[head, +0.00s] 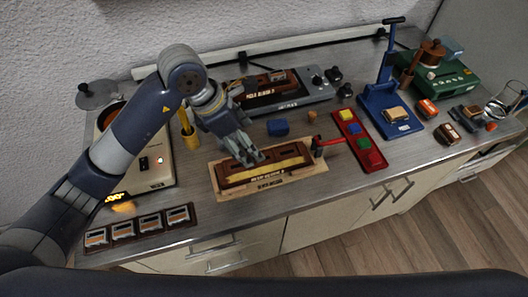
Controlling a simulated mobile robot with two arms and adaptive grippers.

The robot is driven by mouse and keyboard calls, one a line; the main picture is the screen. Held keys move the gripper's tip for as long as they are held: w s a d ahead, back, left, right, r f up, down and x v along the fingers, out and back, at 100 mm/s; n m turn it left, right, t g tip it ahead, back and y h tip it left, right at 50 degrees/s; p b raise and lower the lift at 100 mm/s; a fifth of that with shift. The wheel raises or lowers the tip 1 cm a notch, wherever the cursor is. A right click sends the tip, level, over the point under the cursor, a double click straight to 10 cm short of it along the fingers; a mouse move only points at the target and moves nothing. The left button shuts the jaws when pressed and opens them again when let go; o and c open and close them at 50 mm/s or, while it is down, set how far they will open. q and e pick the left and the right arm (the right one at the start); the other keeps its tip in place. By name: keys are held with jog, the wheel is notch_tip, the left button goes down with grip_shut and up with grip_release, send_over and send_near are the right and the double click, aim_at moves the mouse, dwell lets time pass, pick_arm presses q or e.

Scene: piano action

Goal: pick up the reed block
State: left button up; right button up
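A dark brown wooden block with a yellowish strip along it (283,167) lies on a pale wooden board (222,191) at the middle of the bench. Its printed label is too small to read surely, so I cannot confirm that it is the reed block. My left gripper (252,160) points down over the left half of this block, with its fingertips at or just above it. Contact and finger opening are unclear. My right gripper is not in view.
A red-handled tool (329,142) is at the board's right end, beside a red tray (376,165) of coloured blocks. Small framed parts (150,222) line the front left.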

aim_at(264, 162)
pick_arm(q)
jog(key=f, duration=0.1)
jog(key=d+f, duration=0.1)
jog(key=s+f, duration=0.1)
jog(key=shift+d+f+p, duration=0.2)
jog(key=shift+d+p, duration=0.2)
jog(key=shift+w+d+f, duration=0.1)
jog(key=shift+w+f, duration=0.1)
jog(key=shift+f, duration=0.05)
jog(key=p+x, duration=0.1)
jog(key=x, duration=0.1)
jog(key=p+x, duration=0.1)
jog(key=x, duration=0.1)
jog(key=shift+s+d+f, duration=0.1)
jog(key=shift+s+f, duration=0.05)
jog(key=shift+f, duration=0.2)
jog(key=c, duration=1.3)
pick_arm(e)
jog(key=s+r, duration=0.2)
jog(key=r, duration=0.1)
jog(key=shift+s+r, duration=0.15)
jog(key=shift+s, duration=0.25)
